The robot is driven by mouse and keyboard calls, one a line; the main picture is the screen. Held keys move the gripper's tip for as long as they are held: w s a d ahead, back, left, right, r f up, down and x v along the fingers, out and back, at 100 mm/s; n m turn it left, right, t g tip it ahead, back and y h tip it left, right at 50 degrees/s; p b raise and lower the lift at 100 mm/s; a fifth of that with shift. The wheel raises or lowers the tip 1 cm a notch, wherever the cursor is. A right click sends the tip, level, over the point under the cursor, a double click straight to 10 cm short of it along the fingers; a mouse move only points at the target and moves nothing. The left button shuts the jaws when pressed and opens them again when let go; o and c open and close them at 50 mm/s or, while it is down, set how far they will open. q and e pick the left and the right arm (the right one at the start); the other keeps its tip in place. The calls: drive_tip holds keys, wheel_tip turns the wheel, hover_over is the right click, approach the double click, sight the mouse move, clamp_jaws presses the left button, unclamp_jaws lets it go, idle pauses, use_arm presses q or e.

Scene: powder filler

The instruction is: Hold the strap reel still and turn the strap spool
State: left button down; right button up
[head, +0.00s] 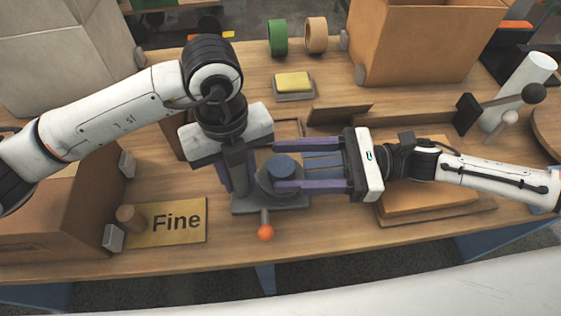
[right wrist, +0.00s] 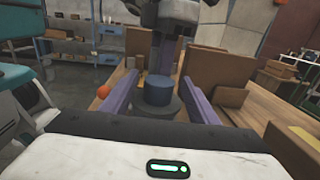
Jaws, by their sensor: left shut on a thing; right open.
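The strap reel (head: 300,203) is a grey base on the wooden table, with a grey disc and an orange-ended handle (head: 265,232) at its front. The strap spool (head: 283,166) shows as a blue cylinder on top; it also stands upright in the right wrist view (right wrist: 160,89). My left gripper (head: 237,178) points down at the reel's left side and is shut on the reel; its exact contact is partly hidden. My right gripper (head: 277,165) comes from the right, open, with one purple finger on each side of the spool. Gaps show between fingers and spool in the wrist view (right wrist: 158,88).
A "Fine" plate (head: 180,222) with a wooden knob lies front left. Cardboard boxes (head: 425,40) stand around. A yellow block on a tray (head: 294,96) and green and tan tape rolls (head: 277,38) sit behind. A wooden board (head: 440,213) lies under my right arm.

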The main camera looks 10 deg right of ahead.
drive_tip(key=shift+w+a, duration=0.1)
drive_tip(key=shift+a, duration=0.95)
drive_tip(key=c, duration=1)
drive_tip(key=shift+s+f+m+t, duration=0.1)
drive_tip(key=shift+s+m+t, duration=0.1)
drive_tip(key=shift+m+t, duration=0.45)
drive_tip(key=shift+c, duration=0.2)
drive_tip(key=shift+a+m+t+h, duration=0.1)
drive_tip(key=shift+m+t+h, duration=0.3)
drive_tip(key=shift+m+t, duration=0.6)
drive_tip(key=shift+a+m+t+h, duration=0.1)
drive_tip(key=shift+m+t+h, duration=0.35)
drive_tip(key=shift+t, duration=0.9)
drive_tip(key=shift+d+m+t+h, duration=0.1)
drive_tip(key=shift+m+t+h, duration=0.2)
drive_tip(key=shift+t, duration=0.1)
drive_tip(key=shift+w, duration=0.1)
drive_tip(key=shift+d, duration=0.1)
